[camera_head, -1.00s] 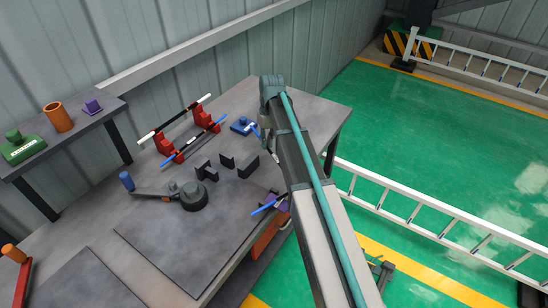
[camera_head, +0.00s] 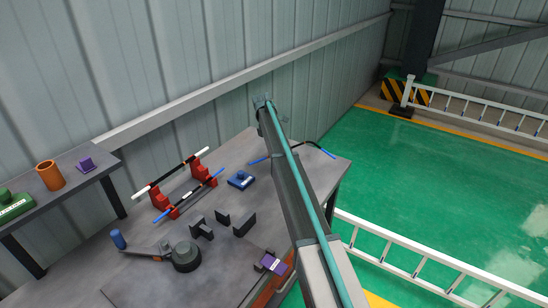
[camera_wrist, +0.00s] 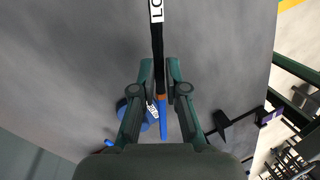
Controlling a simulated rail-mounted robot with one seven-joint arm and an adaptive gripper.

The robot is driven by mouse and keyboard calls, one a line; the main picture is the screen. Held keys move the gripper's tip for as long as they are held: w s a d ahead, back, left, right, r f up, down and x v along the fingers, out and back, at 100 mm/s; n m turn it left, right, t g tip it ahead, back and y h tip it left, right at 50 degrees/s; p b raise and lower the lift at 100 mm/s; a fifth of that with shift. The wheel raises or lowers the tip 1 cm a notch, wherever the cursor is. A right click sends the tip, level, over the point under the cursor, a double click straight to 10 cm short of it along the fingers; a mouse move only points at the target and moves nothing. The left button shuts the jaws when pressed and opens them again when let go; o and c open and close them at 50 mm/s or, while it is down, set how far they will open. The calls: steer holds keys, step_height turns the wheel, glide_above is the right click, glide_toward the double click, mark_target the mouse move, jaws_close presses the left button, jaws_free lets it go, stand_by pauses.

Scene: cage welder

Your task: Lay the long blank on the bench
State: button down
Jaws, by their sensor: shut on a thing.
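A long dark rod, the long blank (camera_wrist: 157,48), lies between the fingers of my gripper (camera_wrist: 160,66) in the wrist view. It has a white label, an orange band and a blue end. In the head view my arm hides the gripper, while a blue rod end (camera_head: 258,160) shows left of the arm and a dark, blue-tipped length shows on the right. The blank is over the far right part of the bench (camera_head: 225,290). I cannot tell whether it touches the top.
Red stands (camera_head: 160,196) hold a white-ended rod (camera_head: 152,184) and a blue-ended rod (camera_head: 180,203). A wall runs behind.

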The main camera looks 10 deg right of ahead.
steer(key=n, duration=0.2)
steer(key=shift+w+d+r+n+h, duration=0.1)
steer(key=shift+d+n+h, duration=0.15)
steer(key=shift+n+h, duration=0.05)
steer(key=shift+n+t+h, duration=0.3)
steer(key=shift+n, duration=0.5)
steer(key=shift+r, duration=0.1)
steer(key=shift+f+b, duration=0.7)
steer(key=shift+f, duration=4.35)
steer(key=c, duration=1.1)
jaws_free()
